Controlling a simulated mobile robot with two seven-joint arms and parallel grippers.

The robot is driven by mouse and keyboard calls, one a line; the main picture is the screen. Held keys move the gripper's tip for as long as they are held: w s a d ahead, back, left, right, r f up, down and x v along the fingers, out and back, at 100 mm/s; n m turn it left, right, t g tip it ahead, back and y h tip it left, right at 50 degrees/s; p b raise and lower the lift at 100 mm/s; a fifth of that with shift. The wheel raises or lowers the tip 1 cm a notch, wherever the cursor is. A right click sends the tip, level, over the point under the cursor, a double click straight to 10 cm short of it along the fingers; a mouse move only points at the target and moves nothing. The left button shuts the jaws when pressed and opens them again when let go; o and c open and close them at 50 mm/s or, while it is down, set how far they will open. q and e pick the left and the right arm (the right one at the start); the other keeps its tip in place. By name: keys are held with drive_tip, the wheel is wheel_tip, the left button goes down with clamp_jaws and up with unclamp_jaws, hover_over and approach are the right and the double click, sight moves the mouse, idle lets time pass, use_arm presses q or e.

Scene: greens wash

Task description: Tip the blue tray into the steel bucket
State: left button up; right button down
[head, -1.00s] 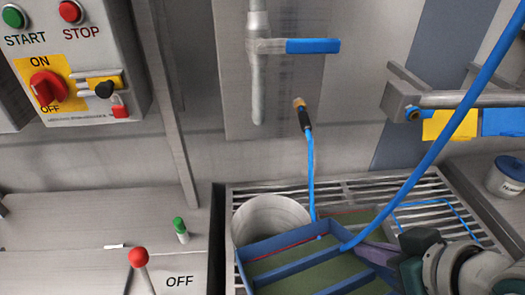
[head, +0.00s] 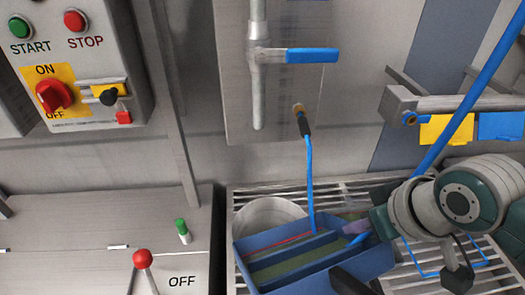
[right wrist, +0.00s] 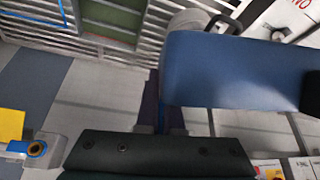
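The blue tray (head: 312,270) has blue ribs, with green showing between them. It is in front of the steel bucket (head: 270,213) and hides the bucket's lower part; the bucket's inside is not visible. My right gripper (head: 362,230) is at the tray's right end, with purple fingers partly hidden by the wrist. In the right wrist view the fingers (right wrist: 160,105) look closed at the edge of the tray (right wrist: 225,70), whose broad blue side faces the camera tilted. Whether the tray touches the bucket I cannot tell.
A slatted metal grate (head: 405,190) lies beneath. A blue hose (head: 310,180) hangs behind the tray. A pipe with a blue-handled valve (head: 312,56) is above. A bench with a red-knobbed lever (head: 142,258) stands left. A dark part (head: 350,283) overlaps the tray's near side.

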drive_tip(key=shift+w+a+r+g, duration=0.2)
drive_tip(key=shift+w+r+g, duration=0.35)
drive_tip(key=shift+w+g, duration=0.05)
drive_tip(key=shift+w+a+r+g+h, duration=0.2)
drive_tip(key=shift+w+r+g+h, duration=0.25)
drive_tip(key=shift+w+g, duration=0.3)
drive_tip(key=shift+w+a+r+g+b, duration=0.1)
drive_tip(key=shift+w+r+g+b, duration=0.2)
drive_tip(key=shift+b, duration=0.5)
drive_tip(key=shift+w+a+r+g+b, duration=0.1)
drive_tip(key=shift+w+g+b, duration=0.15)
drive_tip(key=shift+g+b, duration=0.4)
drive_tip(key=b, duration=0.1)
drive_tip(key=w+b, duration=0.1)
drive_tip(key=b, duration=0.1)
drive_tip(key=shift+a+r+g+h+b, duration=0.1)
drive_tip(key=shift+a+g+h+b, duration=0.05)
drive_tip(key=shift+g+h+b, duration=0.2)
drive_tip(key=b, duration=0.4)
drive_tip(key=shift+w+a+g, duration=0.1)
drive_tip(key=shift+w+g, duration=0.2)
drive_tip(key=shift+g, duration=0.05)
drive_tip(key=shift+r, duration=0.35)
